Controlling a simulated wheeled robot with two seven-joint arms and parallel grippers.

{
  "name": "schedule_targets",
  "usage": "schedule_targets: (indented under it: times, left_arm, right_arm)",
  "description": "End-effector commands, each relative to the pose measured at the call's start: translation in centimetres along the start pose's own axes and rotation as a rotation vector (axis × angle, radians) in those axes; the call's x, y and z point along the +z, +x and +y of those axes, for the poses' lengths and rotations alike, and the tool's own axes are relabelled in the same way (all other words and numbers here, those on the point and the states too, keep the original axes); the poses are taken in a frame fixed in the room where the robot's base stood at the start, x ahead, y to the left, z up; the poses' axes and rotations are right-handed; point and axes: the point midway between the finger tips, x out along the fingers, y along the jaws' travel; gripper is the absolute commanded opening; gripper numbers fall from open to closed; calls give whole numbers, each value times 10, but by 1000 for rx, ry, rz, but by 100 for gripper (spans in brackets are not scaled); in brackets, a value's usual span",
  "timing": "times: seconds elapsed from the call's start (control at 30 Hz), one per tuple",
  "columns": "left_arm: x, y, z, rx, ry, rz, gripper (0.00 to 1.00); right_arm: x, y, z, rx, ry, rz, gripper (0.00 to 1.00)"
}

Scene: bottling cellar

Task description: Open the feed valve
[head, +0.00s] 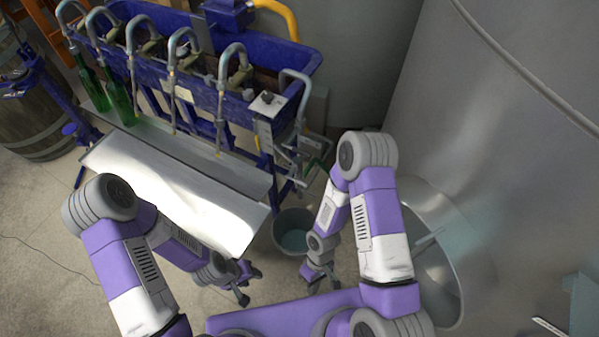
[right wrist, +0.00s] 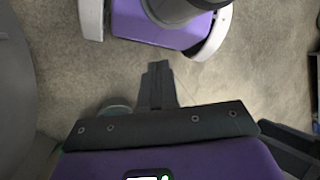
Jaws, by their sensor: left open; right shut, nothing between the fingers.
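The blue filling machine (head: 225,105) with several curved spouts stands at the upper left in the head view. A grey metal fitting (head: 268,103) with a small dark knob is on its right end, with metal levers and linkages (head: 297,150) below it. I cannot tell which part is the feed valve. A yellow-orange hose (head: 287,15) meets a blue block (head: 230,12) behind the trough. My left gripper (head: 248,284) is open and empty, low in front of the machine. My right gripper (head: 322,282) is low near the bucket; its fingers (right wrist: 157,85) are together and empty in the right wrist view. Neither gripper touches the machine.
A grey bucket (head: 291,222) stands below the machine's right end. A large steel tank (head: 500,120) with a round opening (head: 440,275) fills the right side. Green bottles (head: 120,103) stand at the machine's left. A barrel (head: 38,115) is far left.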

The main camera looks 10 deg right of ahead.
Motion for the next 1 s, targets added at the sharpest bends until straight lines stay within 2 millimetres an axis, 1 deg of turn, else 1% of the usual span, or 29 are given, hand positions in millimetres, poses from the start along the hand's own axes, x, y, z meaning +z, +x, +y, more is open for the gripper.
schedule_targets:
  times: [0.03, 0.1, 0.17, 0.2, 0.27, 0.3, 0.37, 0.4, 0.47, 0.5, 0.57, 0.6, 0.67, 0.7, 0.73, 0.77, 0.8, 0.87, 0.9, 1.0]
  left_arm:
    - [0, 15, -6, -1, -1, -2, 43]
    - [0, 26, -11, -1, -2, -3, 43]
    - [0, 36, -15, -1, -2, -3, 43]
    - [-1, 42, -17, -1, -2, -3, 43]
    - [-1, 52, -20, -1, -2, -2, 43]
    - [-2, 58, -23, -1, -2, -2, 43]
    - [-2, 68, -26, -1, -2, -2, 43]
    - [-2, 74, -29, -1, -2, -2, 43]
    - [-2, 84, -32, -1, -2, -2, 43]
    - [-3, 90, -35, -1, -2, -2, 43]
    - [-3, 100, -38, -1, -2, -2, 43]
    - [-3, 106, -41, -1, -2, -2, 43]
    - [-4, 115, -44, -1, -2, -2, 43]
    - [-4, 121, -46, -1, -2, -2, 43]
    - [-4, 126, -48, -1, -2, -2, 43]
    - [-4, 130, -50, -1, -2, -2, 43]
    - [-4, 134, -51, -1, -2, -2, 43]
    - [-5, 141, -54, -1, -2, -2, 43]
    - [-5, 144, -55, -1, -2, -2, 43]
    - [-5, 151, -58, -1, -2, -2, 43]
  right_arm:
    - [4, 19, 12, 53, -95, -94, 0]
    - [13, 30, 32, 136, -215, -225, 0]
    - [17, 35, 52, 219, -310, -339, 0]
    - [19, 36, 66, 281, -370, -415, 0]
    - [17, 34, 89, 382, -453, -527, 0]
    - [14, 29, 105, 458, -505, -601, 0]
    - [5, 19, 127, 578, -574, -712, 0]
    - [-3, 10, 140, 666, -615, -784, 0]
    - [-20, -6, 157, 806, -668, -889, 0]
    - [-33, -19, 166, 905, -697, -956, 0]
    - [-55, -40, 174, 1064, -729, -1052, 0]
    - [-72, -56, 175, 1175, -745, -1112, 0]
    - [-99, -78, 172, 1349, -755, -1194, 0]
    - [-117, -93, 165, 1468, -753, -1241, 0]
    - [-130, -103, 158, 1556, -748, -1272, 0]
    - [-142, -113, 150, 1641, -739, -1300, 0]
    - [-157, -125, 137, 1752, -724, -1330, 0]
    - [-176, -139, 116, 1905, -692, -1363, 0]
    - [-187, -146, 102, 1996, -669, -1378, 0]
    - [-204, -159, 72, 2173, -613, -1397, 0]
